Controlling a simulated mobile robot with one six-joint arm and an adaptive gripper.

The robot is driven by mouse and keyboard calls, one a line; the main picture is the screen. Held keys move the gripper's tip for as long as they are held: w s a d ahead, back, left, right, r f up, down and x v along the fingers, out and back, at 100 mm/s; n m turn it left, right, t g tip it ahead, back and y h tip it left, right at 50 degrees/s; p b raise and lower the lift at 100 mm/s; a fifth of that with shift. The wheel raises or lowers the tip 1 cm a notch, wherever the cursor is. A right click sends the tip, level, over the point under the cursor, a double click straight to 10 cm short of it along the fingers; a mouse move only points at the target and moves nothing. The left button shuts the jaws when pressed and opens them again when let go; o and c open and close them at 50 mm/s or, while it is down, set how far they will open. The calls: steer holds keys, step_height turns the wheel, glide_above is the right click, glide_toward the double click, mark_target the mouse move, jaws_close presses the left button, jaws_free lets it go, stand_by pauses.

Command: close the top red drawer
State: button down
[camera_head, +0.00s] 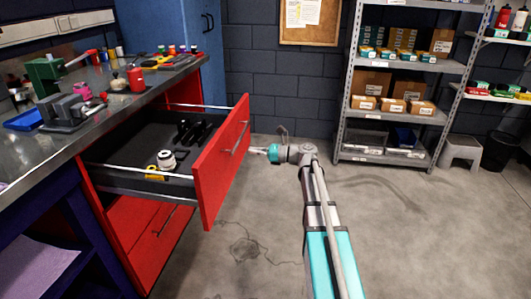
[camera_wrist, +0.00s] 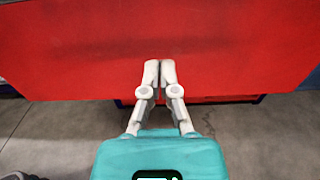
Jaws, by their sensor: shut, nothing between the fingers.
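The top red drawer (camera_head: 221,160) of the bench cabinet stands pulled out in the head view, with a bar handle on its front. Inside it lie a white roll (camera_head: 166,161), a yellow item (camera_head: 154,173) and black tools (camera_head: 190,132). My gripper (camera_head: 258,150) is to the right of the drawer front, its fingers pointing at it. In the wrist view the shut fingers (camera_wrist: 160,70) are in front of the flat red panel (camera_wrist: 230,45), with nothing between them. I cannot tell whether the fingertips touch the panel.
A lower red drawer (camera_head: 150,232) sits below, looking shut. The metal bench top (camera_head: 130,97) above carries a vise and tools. A grey shelf unit (camera_head: 403,114), a step stool (camera_head: 461,152) and a black bin (camera_head: 498,151) stand at the right. The concrete floor (camera_head: 420,230) between is clear.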

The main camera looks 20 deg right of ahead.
steer(key=x, duration=0.5)
steer(key=shift+w+a, duration=0.1)
steer(key=shift+a, duration=0.15)
steer(key=shift+w, duration=0.15)
